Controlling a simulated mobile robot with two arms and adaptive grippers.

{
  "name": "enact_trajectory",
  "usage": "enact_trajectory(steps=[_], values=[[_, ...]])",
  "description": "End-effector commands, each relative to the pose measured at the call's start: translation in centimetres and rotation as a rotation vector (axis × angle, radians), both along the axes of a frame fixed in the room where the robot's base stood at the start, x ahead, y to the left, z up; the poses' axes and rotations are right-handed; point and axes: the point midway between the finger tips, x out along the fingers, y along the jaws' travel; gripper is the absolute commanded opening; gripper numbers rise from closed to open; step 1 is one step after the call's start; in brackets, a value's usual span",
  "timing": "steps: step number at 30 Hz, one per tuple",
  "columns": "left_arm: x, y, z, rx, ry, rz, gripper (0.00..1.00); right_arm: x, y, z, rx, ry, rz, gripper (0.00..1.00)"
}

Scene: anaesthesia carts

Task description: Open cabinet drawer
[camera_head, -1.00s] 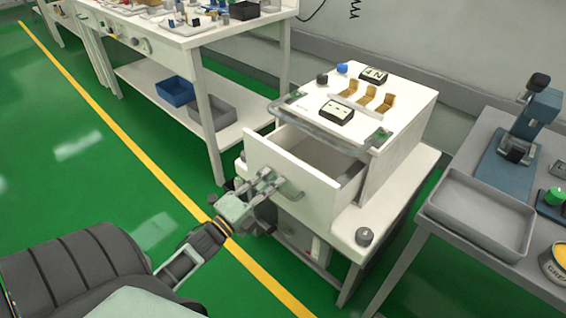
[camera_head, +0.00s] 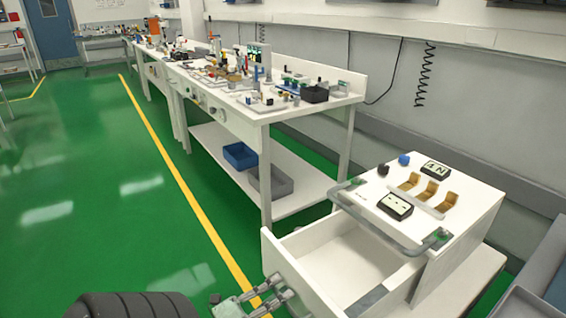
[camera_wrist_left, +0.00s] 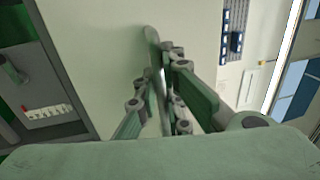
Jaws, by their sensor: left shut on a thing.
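The white cabinet (camera_head: 460,225) stands at the lower right of the head view. Its top drawer (camera_head: 285,262) is pulled well out, and its empty inside shows. My left gripper (camera_head: 284,290) is at the drawer's front, at the bottom edge of the head view. In the left wrist view my left gripper (camera_wrist_left: 163,95) is shut on the drawer handle (camera_wrist_left: 152,50), a grey bar on the pale drawer front (camera_wrist_left: 95,40). The fingers hide part of the handle. My right gripper is not in view.
A white workbench (camera_head: 310,112) with many small items stands behind the cabinet, with a blue bin (camera_head: 240,155) and a grey bin (camera_head: 272,184) on its shelf. A grey table (camera_head: 535,290) is at the right edge. Green floor (camera_head: 120,220) is clear at the left.

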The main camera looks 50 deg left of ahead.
Motion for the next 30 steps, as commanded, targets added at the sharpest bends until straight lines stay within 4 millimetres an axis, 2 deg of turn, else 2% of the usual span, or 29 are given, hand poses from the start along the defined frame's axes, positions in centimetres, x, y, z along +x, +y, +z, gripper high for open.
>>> enact_trajectory(steps=[7, 8, 11, 20, 25, 30], values=[[0.0, -0.1, -0.2, -0.001, 0.004, 0.000, 0.00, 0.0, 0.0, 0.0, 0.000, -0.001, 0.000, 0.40], [0.0, -0.1, -0.2, -0.001, 0.004, 0.000, 0.10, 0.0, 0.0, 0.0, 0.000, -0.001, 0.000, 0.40], [0.0, -0.1, -0.2, 0.000, 0.004, 0.000, 0.17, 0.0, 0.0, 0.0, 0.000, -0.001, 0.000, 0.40], [-0.1, 0.0, -0.1, 0.000, 0.002, 0.000, 0.17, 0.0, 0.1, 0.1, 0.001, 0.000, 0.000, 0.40], [-1.8, 0.1, -0.5, -0.001, 0.005, 0.001, 0.17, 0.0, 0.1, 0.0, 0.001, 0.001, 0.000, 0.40], [-5.3, 0.4, -1.2, -0.001, 0.006, 0.002, 0.17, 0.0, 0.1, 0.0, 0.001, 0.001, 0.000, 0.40]])
